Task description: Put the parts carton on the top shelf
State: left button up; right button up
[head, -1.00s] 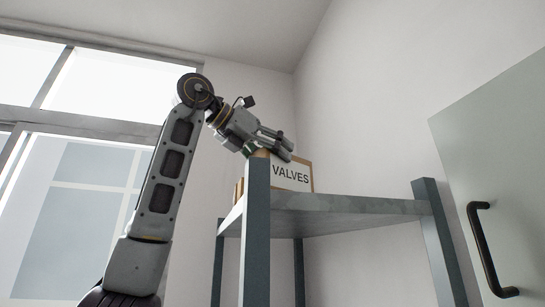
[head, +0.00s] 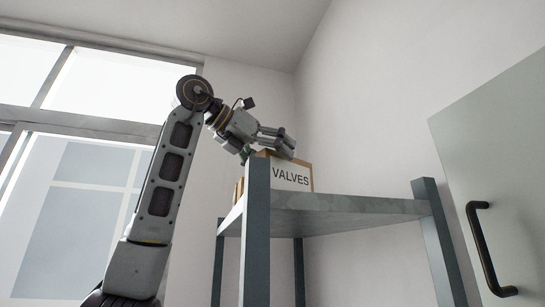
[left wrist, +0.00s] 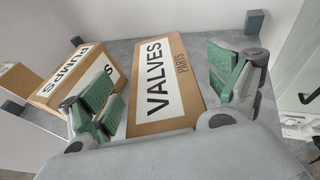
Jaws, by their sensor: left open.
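The parts carton is a brown box with a white VALVES label (head: 290,174). It rests on the top shelf (head: 345,205), behind the front left post in the head view. In the left wrist view the carton (left wrist: 160,84) lies between my left gripper's green finger pads, with a gap visible at the right pad. My left gripper (head: 277,143) is open, just above the carton's upper edge in the head view. The post hides part of the carton's left side. My right gripper is not in view.
A PUMPS carton (left wrist: 72,77) stands close left of my left finger in the wrist view, with another carton (left wrist: 17,82) farther left. The shelf's right part looks clear. A door panel with a dark handle (head: 482,245) is at the right.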

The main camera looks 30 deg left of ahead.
pick_arm(q)
jog(key=shift+s, duration=0.1)
jog(key=b+v, duration=0.1)
jog(key=v, duration=1.1)
dwell(0.4)
jog(key=shift+a, duration=0.1)
dwell(0.7)
